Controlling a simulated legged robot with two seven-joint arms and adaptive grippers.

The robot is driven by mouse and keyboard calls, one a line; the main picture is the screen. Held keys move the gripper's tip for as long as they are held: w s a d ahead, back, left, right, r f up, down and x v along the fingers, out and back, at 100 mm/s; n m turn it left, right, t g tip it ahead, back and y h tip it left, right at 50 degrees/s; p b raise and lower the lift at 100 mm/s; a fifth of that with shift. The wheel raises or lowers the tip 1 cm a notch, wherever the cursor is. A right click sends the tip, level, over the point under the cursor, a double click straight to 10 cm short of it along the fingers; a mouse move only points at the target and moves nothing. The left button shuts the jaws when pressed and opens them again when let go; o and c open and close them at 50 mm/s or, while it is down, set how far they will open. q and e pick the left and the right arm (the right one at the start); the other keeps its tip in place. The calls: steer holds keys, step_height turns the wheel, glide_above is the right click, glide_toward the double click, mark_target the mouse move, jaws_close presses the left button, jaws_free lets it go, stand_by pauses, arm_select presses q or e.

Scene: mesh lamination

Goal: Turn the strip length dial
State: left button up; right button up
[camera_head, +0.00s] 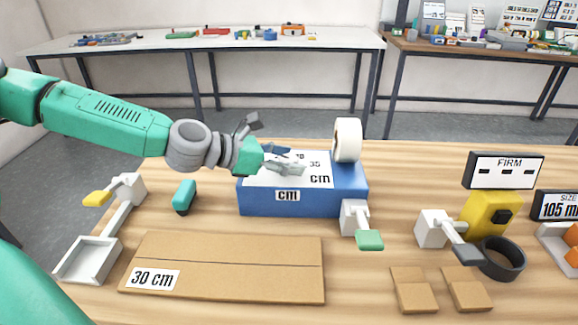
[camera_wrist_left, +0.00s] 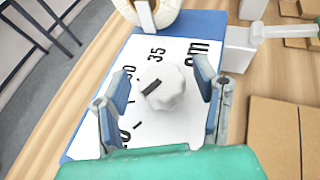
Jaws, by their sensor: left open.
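The strip length dial (camera_wrist_left: 165,86) is a white scalloped knob with a dark pointer mark, on the white scale face of a blue dispenser (camera_head: 290,203). The numbers 35 and part of another show around it, with "cm" beside them. In the wrist view my left gripper (camera_wrist_left: 160,108) is open, with one finger on each side of the dial and gaps between fingers and knob. In the head view my left gripper (camera_head: 285,160) is over the dispenser's top and hides the dial. My right gripper is not in view.
A tape roll (camera_head: 347,140) stands on the dispenser's back right. A green-tipped lever (camera_head: 368,239) is at its front right. A cardboard box labelled 30 cm (camera_head: 230,268) lies in front. A teal object (camera_head: 184,196) and a yellow-handled lever (camera_head: 98,198) are at left.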

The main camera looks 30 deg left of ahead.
arm_select(q)
steer(key=c, duration=1.2)
steer(key=shift+w, duration=0.1)
